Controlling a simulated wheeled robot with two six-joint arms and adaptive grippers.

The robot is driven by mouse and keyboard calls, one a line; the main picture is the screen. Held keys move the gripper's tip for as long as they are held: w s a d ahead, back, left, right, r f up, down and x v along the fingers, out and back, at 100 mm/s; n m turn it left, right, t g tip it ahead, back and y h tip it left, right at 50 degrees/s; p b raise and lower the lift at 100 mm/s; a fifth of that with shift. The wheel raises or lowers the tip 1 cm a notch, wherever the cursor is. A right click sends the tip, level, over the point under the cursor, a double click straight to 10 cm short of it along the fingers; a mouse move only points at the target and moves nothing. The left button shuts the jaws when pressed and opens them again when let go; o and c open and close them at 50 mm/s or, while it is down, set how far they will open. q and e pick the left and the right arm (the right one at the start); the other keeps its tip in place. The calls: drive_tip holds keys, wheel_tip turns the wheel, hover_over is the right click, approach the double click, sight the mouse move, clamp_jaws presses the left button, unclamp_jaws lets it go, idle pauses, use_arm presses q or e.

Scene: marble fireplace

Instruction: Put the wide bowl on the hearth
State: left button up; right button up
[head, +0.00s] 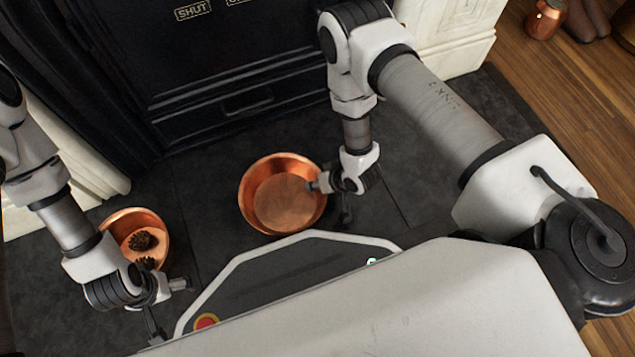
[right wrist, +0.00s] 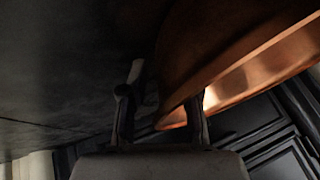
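The wide copper bowl (head: 283,203) is on the dark slate hearth (head: 215,165), in front of the fireplace. It looks upright and empty. My right gripper (head: 331,200) is at the bowl's right rim, one finger at the rim and the other outside. In the right wrist view the copper wall (right wrist: 215,45) comes down between the spread fingers (right wrist: 168,85), with a gap beside the left finger. My left gripper (head: 168,308) is open and empty, near the front of a smaller copper bowl (head: 157,226).
The smaller bowl holds dark pinecones (head: 143,241). The black fireplace front (head: 235,90) stands behind, between pale marble pieces (head: 450,40). A copper pot (head: 545,20) and brown boots (head: 590,18) are on the wood floor at the upper right. Slate between the bowls is clear.

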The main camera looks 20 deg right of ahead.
drive_tip(key=shift+d+r, duration=0.1)
drive_tip(key=shift+r, duration=0.25)
drive_tip(key=s+d+r+g+h+p, duration=0.25)
drive_tip(key=s+d+r+p, duration=0.2)
drive_tip(key=s+r, duration=0.4)
drive_tip(key=s+d+r+g+h+p, duration=0.25)
drive_tip(key=s+d+r, duration=0.25)
drive_tip(key=s+r, duration=0.3)
wheel_tip(320, 180, up, 45)
drive_tip(key=s+y+p, duration=0.1)
drive_tip(key=p, duration=4.4)
drive_tip(key=shift+d+f, duration=0.15)
drive_tip(key=shift+f, duration=0.05)
